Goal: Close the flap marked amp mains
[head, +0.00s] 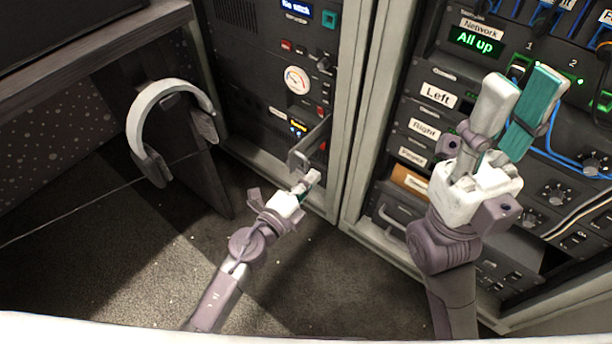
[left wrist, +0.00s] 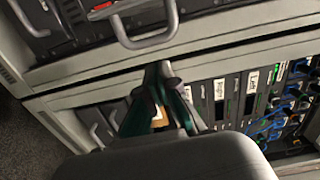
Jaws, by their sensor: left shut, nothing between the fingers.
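No label reading amp mains is legible. My right gripper (head: 523,85) is open and empty, raised in front of the right rack.
The left rack (head: 262,75) carries a round gauge (head: 297,80) and small buttons. The right rack (head: 440,75) has labels Left, Right and Network, plus blue cables (head: 565,158). White headphones (head: 172,92) hang at a dark desk's side (head: 180,150). Carpet (head: 130,260) lies clear at lower left.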

